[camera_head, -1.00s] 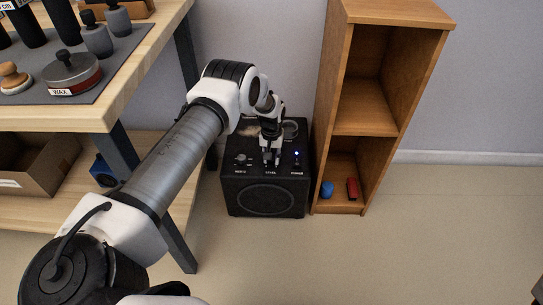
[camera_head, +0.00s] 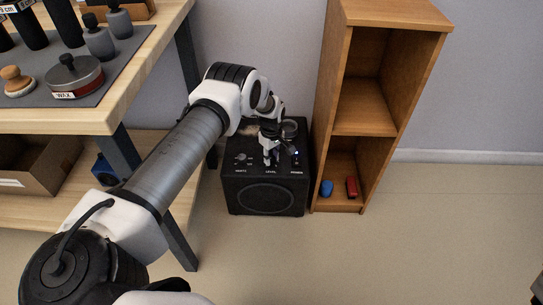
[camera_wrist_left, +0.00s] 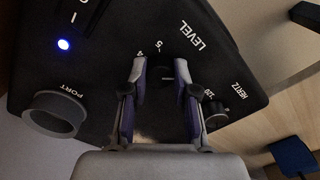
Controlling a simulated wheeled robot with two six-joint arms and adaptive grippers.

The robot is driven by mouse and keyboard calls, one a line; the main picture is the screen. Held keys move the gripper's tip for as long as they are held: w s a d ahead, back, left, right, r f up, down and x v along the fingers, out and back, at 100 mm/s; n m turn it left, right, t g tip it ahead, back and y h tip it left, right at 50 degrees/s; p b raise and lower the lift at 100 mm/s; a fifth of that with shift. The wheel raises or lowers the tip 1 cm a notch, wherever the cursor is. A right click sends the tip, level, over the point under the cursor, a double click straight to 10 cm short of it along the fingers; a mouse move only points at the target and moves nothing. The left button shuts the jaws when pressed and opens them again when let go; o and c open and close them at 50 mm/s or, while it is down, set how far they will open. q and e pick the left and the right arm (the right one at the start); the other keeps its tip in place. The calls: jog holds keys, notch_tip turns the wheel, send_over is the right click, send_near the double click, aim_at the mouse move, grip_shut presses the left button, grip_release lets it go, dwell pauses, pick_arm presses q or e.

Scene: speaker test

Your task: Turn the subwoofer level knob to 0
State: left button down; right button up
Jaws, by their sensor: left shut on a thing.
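The subwoofer (camera_head: 264,197) is a black box on the floor with a round speaker front and controls on top labelled HERTZ, LEVEL and POWER. My left gripper (camera_head: 269,159) reaches down onto its top at the LEVEL position. In the left wrist view its two fingers (camera_wrist_left: 163,78) are shut around the level knob (camera_wrist_left: 162,72), which they mostly hide. The word LEVEL and the marks 4 and 5 show near the fingertips. The knob's pointer cannot be made out. My right gripper is not in view.
The HERTZ knob (camera_wrist_left: 215,121), a lit blue light (camera_wrist_left: 63,44) and the round port (camera_wrist_left: 57,113) are around the fingers. A wooden shelf (camera_head: 363,108) stands close on the right, a workbench (camera_head: 118,100) on the left. Open floor lies at the right.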

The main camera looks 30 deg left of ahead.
pick_arm(q)
jog(key=shift+n, duration=0.6)
jog(key=c, duration=0.9)
grip_release()
notch_tip(320, 180, up, 12)
jog(key=shift+f, duration=0.1)
